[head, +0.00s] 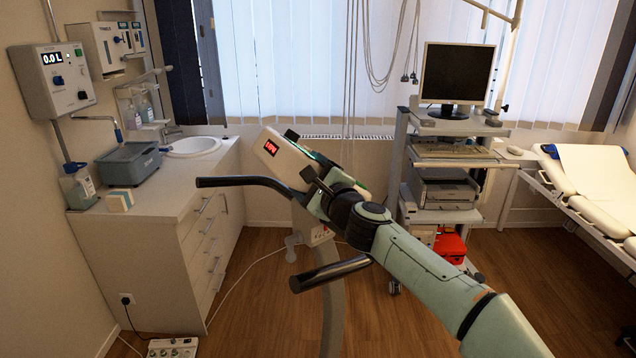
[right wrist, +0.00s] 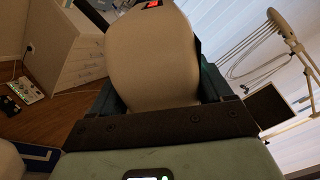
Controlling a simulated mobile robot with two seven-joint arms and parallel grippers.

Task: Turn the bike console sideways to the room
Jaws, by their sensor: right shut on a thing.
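The bike console (head: 277,160) is a cream box with a red lit display, tilted, on top of the bike's post in the middle of the head view. Its display faces left toward the viewer. My right gripper (head: 304,163) reaches in from the lower right and is shut on the console. In the right wrist view the rounded cream console (right wrist: 150,60) fills the space between the fingers, with a bit of red display at its top edge. My arm hides part of the console and post. My left gripper is not in view.
Black handlebars stick out left (head: 240,181) and below my arm (head: 330,274). A counter (head: 170,205) with a sink stands left. A monitor cart (head: 408,170) stands behind to the right, and a padded couch (head: 600,195) at far right. Wooden floor is open around the bike.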

